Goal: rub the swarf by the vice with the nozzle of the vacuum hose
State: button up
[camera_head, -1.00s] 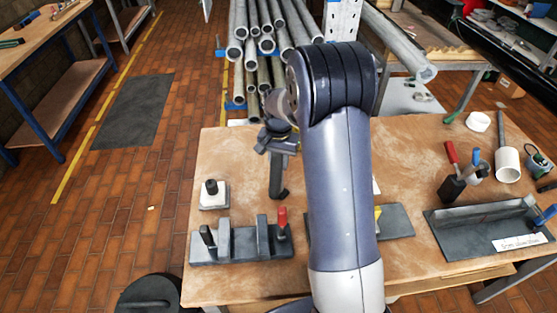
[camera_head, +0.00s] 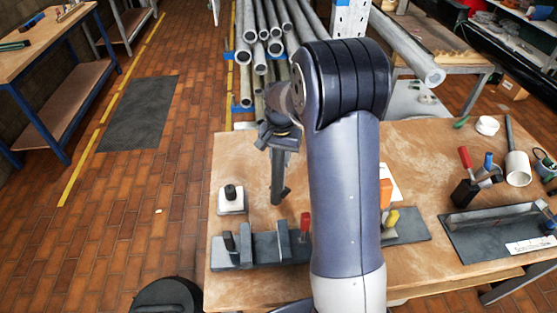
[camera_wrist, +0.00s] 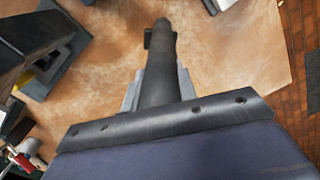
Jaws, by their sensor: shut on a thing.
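My gripper (camera_head: 279,146) is over the left part of the workbench, shut on a dark tube, the hose nozzle (camera_head: 278,182), which hangs down from it. In the wrist view the nozzle (camera_wrist: 161,60) sticks out between the grey fingers (camera_wrist: 160,88), over bare bench top. I cannot tell whether its tip touches the bench. A dark grey fixture (camera_head: 262,250) with upright blocks and a red handle stands at the front left of the bench; I cannot tell whether it is the vice. I cannot make out any swarf. My arm hides the middle of the bench.
A white block with a black knob (camera_head: 231,200) stands left of the nozzle. An orange block (camera_head: 385,193) and a yellow part (camera_head: 391,218) show right of my arm. Clamps (camera_head: 467,180), a white cylinder (camera_head: 517,168) and a dark angled plate (camera_head: 495,228) occupy the right side. Pipes (camera_head: 262,40) lie behind.

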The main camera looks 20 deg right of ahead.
jog(key=shift+r, duration=1.9)
